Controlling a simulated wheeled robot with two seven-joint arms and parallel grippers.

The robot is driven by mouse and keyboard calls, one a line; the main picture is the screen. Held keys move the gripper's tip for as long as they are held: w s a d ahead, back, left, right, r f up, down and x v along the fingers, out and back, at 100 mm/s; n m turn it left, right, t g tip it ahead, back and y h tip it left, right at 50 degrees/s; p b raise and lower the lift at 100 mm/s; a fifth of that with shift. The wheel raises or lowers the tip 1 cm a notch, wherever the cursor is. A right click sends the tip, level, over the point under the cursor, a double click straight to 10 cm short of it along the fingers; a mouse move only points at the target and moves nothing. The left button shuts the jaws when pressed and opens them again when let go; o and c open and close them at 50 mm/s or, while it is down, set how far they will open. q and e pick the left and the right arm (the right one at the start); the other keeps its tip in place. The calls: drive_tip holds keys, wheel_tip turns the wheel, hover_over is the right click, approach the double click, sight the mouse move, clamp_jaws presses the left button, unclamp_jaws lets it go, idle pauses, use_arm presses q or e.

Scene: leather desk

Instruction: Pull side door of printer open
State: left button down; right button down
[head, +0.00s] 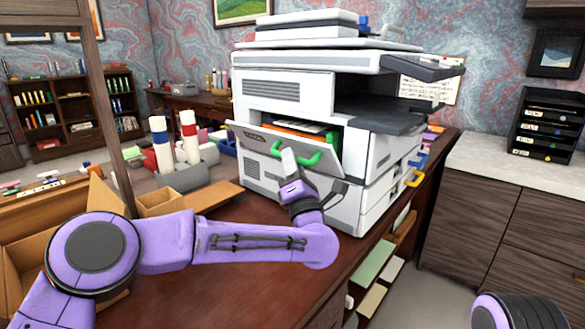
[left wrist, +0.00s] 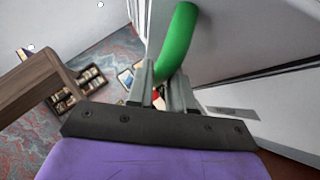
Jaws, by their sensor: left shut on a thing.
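A white and grey printer (head: 270,90) stands on the desk. Its side door (head: 265,145) is tilted partly open at the top, with coloured things showing in the gap behind it. A green handle (head: 313,160) sits on the door; it also shows as a thick curved bar in the left wrist view (left wrist: 180,38). My left gripper (head: 290,160) is shut on the green handle, its fingers (left wrist: 162,85) reaching it in the left wrist view. The exact grip is partly hidden by the fingers. My right gripper is out of view.
The reddish-brown desk (head: 245,275) has bare room in front of the printer. Red and blue-capped white tubes (head: 190,145) stand in a holder left of the printer. Open cardboard boxes (head: 165,200) lie at the left. A counter with a black tray stack (head: 545,125) is at the right.

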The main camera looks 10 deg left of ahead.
use_arm(q)
drive_tip(key=c, duration=1.1)
unclamp_jaws()
